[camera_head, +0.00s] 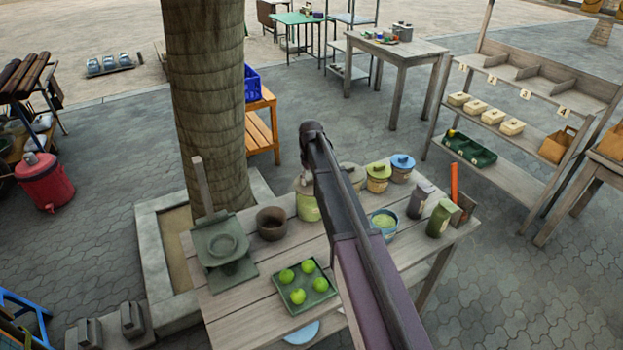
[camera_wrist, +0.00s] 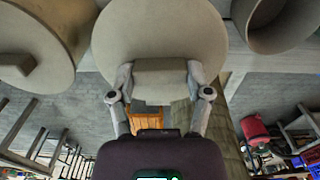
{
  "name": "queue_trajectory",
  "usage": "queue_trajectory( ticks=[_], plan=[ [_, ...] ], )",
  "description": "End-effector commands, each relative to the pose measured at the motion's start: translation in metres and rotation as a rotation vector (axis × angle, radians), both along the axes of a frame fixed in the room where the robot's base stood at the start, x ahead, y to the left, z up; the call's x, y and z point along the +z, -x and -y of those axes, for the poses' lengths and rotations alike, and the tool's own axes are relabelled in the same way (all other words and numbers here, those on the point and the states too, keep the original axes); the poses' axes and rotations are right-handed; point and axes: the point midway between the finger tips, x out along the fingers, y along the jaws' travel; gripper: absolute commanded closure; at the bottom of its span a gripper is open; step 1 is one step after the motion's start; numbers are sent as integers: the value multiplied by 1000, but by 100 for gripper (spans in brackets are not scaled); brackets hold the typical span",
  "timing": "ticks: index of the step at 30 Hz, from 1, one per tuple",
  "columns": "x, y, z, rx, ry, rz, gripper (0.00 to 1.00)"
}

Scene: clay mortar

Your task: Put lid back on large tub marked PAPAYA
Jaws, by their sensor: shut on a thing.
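In the wrist view, my gripper (camera_wrist: 160,73) is shut on the block handle of a round beige lid (camera_wrist: 160,30). The lid's top faces the camera and hides what lies behind it. In the head view, my arm hides most of the gripper and lid. A light green tub (camera_head: 308,208) stands just below that spot, partly covered. I cannot tell whether the lid touches it. No tub label is readable.
A palm trunk (camera_head: 205,100) rises behind. Tubs stand close together.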

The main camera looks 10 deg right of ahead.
Motion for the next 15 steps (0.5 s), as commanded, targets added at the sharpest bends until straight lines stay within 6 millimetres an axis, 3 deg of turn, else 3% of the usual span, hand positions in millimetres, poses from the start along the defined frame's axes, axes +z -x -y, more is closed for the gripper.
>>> queue_trajectory(
  ticks=[10,11,14,15],
  plan=[
    [0,0,0,0,0,0,76],
    [0,0,0,0,0,0,30],
    [0,0,0,0,0,0,0],
    [0,0,0,0,0,0,0]
  ],
)
